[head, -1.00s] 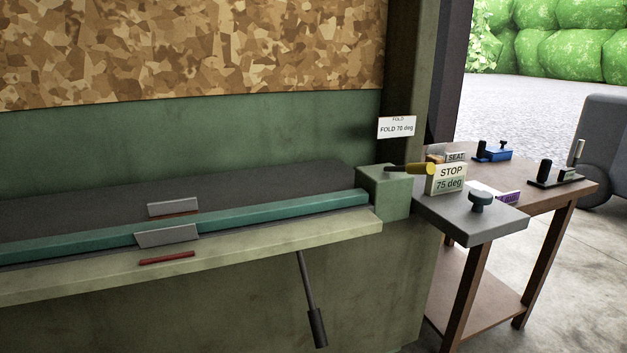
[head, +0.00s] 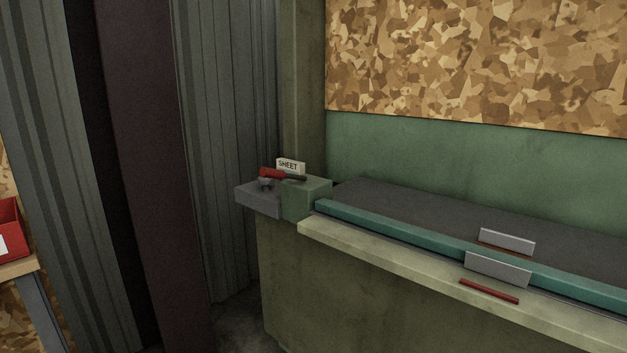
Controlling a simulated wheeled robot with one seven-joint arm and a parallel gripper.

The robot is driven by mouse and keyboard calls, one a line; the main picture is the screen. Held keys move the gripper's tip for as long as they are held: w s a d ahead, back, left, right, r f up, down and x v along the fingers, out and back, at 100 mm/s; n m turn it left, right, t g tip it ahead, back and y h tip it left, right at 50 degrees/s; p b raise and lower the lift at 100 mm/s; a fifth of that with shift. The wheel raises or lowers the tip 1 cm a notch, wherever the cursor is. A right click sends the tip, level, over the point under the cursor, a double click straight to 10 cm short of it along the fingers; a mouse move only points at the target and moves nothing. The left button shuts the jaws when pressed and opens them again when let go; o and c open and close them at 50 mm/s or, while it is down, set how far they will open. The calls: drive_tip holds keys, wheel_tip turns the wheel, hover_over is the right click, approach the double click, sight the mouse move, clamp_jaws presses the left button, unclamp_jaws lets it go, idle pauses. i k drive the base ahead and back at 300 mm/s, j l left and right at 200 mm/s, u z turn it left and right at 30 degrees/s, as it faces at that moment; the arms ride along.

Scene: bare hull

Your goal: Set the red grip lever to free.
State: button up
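The red grip lever (head: 271,173) shows in the head view, left of the middle. It lies roughly level on top of the green end block (head: 307,198) at the left end of the folding machine. Its red handle points left and a dark part runs to the right. A small white sign reading SHEET (head: 288,165) stands just behind it. No marking for free can be read. My gripper is not in view.
The machine's pale front ledge (head: 390,261) and teal bar (head: 400,233) run right from the block. Metal plates (head: 498,268) and a red strip (head: 489,291) sit there. A grey shelf (head: 257,198) adjoins the block. At far left, a red bin (head: 10,225) stands on a bench.

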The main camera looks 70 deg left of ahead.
sight(264, 171)
drive_tip(key=l+u, duration=0.1)
drive_tip(key=u, duration=0.35)
drive_tip(key=l+u, duration=0.1)
drive_tip(key=u, duration=0.85)
drive_tip(key=k, duration=0.05)
